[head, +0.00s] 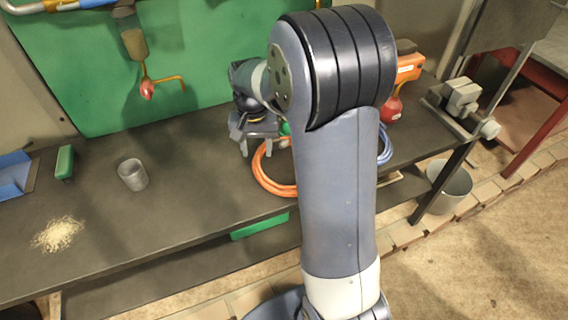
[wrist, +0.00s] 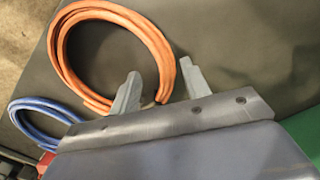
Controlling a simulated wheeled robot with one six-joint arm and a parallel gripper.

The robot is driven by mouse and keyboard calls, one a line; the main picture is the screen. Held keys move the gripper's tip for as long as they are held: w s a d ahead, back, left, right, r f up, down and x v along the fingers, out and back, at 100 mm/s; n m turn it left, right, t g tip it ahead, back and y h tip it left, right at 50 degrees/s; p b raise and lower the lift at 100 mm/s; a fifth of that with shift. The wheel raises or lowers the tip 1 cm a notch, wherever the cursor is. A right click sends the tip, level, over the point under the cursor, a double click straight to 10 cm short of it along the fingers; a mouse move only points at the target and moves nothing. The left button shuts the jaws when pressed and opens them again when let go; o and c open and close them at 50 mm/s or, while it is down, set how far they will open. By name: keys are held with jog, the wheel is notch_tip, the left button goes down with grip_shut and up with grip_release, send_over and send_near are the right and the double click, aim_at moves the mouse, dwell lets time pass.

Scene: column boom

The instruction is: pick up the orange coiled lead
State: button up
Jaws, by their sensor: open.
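The orange coiled lead (head: 265,176) lies on the dark workbench, partly hidden behind my arm in the head view. In the wrist view the orange coiled lead (wrist: 157,50) shows as an almost full ring of several strands, its lower part hidden by my gripper. My gripper (wrist: 158,82) is open, with its two fingers apart. The right side of the ring passes between or just beyond the fingertips; I cannot tell whether they touch it. In the head view my gripper (head: 262,152) is over the upper left part of the coil.
A grey cup (head: 132,174), a green block (head: 65,162) and a crumb pile (head: 58,234) are at left. The bench between is clear.

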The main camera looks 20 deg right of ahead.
aim_at(257, 159)
jog(key=shift+w+a+f+p, duration=0.15)
jog(key=shift+f+p, duration=0.25)
jog(key=shift+f, duration=2.3)
grip_shut()
jog(key=shift+w+r, duration=0.1)
